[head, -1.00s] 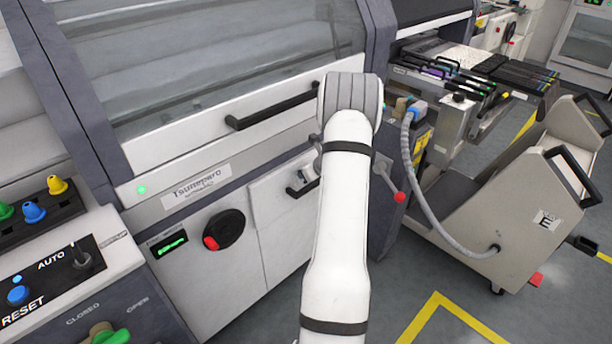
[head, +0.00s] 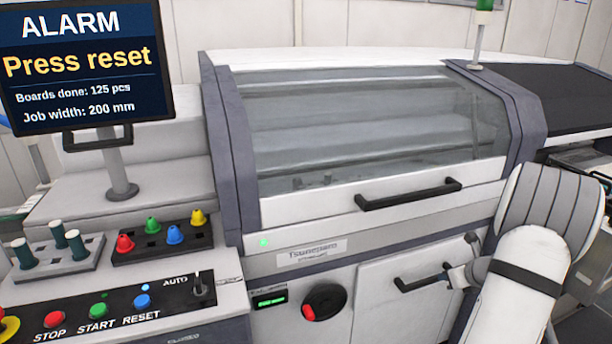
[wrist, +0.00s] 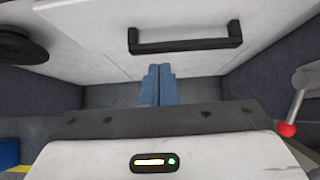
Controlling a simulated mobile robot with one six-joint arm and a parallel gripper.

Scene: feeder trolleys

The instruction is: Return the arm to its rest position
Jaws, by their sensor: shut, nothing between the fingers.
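In the wrist view, the two blue fingers of my gripper (wrist: 158,84) are together with nothing between them. They point toward the floor and the lower front of a white machine, below a black door handle (wrist: 185,40) and apart from it. In the head view, my white arm (head: 520,275) with dark bands stands at the lower right, in front of the machine (head: 375,262). It is bent, with its grey ribbed joint uppermost. The fingertips cannot be made out in the head view.
A lever with a red ball (wrist: 288,129) is close at the right in the wrist view. A long black handle (head: 408,194) crosses the machine's glazed cover. At left are a control panel (head: 110,312) and a screen (head: 85,62) reading "ALARM Press reset".

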